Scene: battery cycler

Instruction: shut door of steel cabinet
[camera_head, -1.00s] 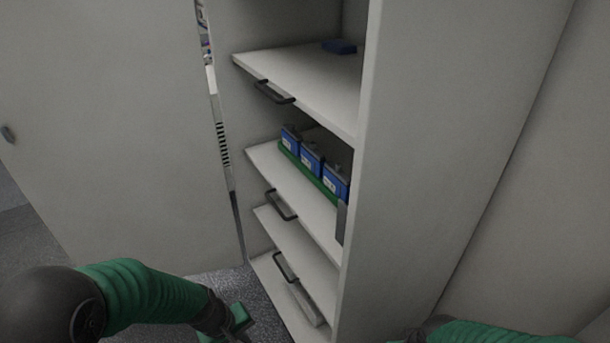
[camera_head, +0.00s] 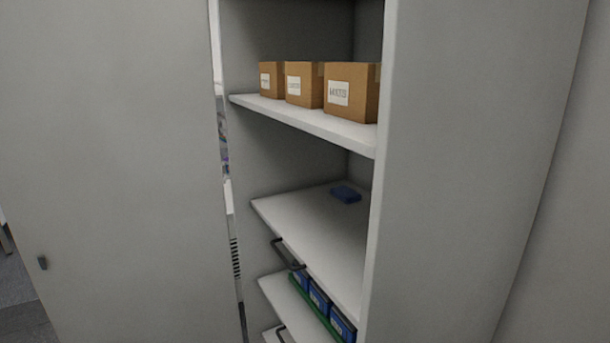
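The steel cabinet (camera_head: 470,170) stands open in front of me, with its shelves and grey side wall in view. Its door (camera_head: 120,150) is swung wide open to the left and fills the left part of the head view. A narrow gap shows between the door and the cabinet body. Neither of my grippers is in view.
Several shelves are inside: cardboard boxes (camera_head: 305,83) on the upper one, a small blue item (camera_head: 346,193) on the middle one, blue batteries (camera_head: 319,298) on a green tray lower down. A dark pull handle (camera_head: 287,254) juts out below the middle shelf. Grey floor shows at lower left.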

